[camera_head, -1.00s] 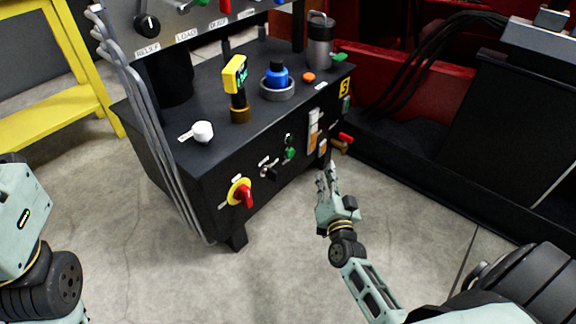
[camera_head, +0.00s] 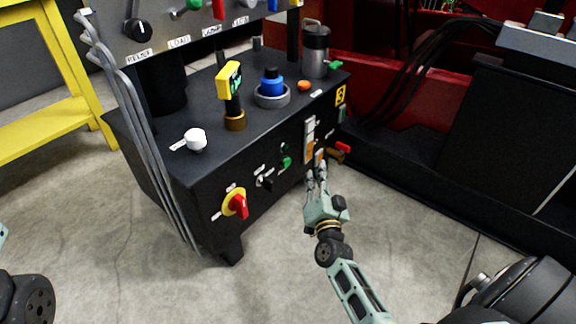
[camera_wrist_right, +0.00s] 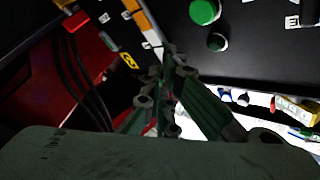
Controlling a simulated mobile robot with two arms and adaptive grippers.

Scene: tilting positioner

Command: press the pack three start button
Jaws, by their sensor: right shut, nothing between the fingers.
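The black cabinet (camera_head: 250,140) carries a yellow label with a 3 (camera_head: 340,95). On its front face is a green button (camera_head: 286,162) with a small dark button (camera_head: 284,147) above it. The button labels are too small to read. My right gripper (camera_head: 316,172) is shut and empty, just right of and slightly below the green button in the head view; no contact shows. My left gripper is out of view.
Black hoses (camera_head: 400,75) run behind. The floor in front is clear.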

